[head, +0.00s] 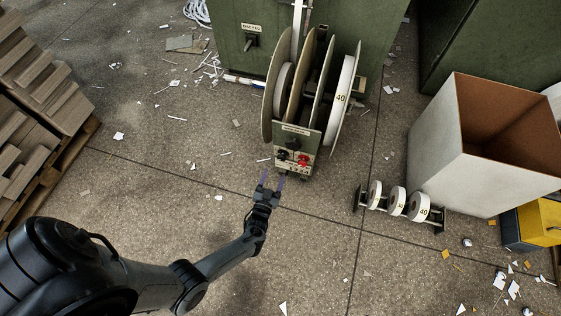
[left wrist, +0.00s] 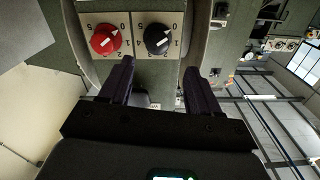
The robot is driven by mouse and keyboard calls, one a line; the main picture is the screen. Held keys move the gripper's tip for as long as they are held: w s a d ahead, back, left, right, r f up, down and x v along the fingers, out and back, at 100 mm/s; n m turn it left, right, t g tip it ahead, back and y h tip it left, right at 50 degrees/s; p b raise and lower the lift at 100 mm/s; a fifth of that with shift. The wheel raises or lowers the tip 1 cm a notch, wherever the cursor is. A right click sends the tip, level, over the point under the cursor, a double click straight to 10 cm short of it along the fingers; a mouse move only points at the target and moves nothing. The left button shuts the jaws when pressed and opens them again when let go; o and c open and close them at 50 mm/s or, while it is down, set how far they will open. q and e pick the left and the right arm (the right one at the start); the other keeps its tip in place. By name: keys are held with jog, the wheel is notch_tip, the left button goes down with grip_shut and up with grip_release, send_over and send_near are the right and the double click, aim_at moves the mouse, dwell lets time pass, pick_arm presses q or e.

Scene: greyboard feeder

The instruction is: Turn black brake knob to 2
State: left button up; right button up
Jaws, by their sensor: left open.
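The black knob (left wrist: 157,39) sits on a pale numbered plate beside a red knob (left wrist: 105,40) in the left wrist view. The numbers there appear upside down. The black knob has a pale pointer mark; I cannot tell surely which number it points at. In the head view the black knob (head: 283,155) is on the feeder's front panel, left of the red knob (head: 304,160). My left gripper (head: 272,176) is open and empty, just in front of the panel. Its fingers (left wrist: 160,68) are apart from the black knob, roughly either side of it. My right gripper is not in view.
The feeder carries large reels (head: 340,98) above its panel. A rack with several small rolls (head: 397,201) and a large open bin (head: 440,150) stand to the right. Pallets with stacked board (head: 40,85) stand at left. Paper scraps litter the floor.

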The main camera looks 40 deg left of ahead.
aim_at(281, 159)
pick_arm(q)
jog(key=b+x, duration=0.3)
jog(key=x, duration=0.4)
jog(key=shift+w+f, duration=0.1)
jog(key=shift+w, duration=0.35)
jog(key=shift+w+d, duration=0.1)
jog(key=shift+w, duration=0.05)
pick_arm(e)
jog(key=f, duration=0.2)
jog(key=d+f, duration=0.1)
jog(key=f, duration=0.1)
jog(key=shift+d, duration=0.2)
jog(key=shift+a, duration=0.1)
pick_arm(q)
jog(key=shift+c, duration=1.7)
jog(key=c, duration=0.7)
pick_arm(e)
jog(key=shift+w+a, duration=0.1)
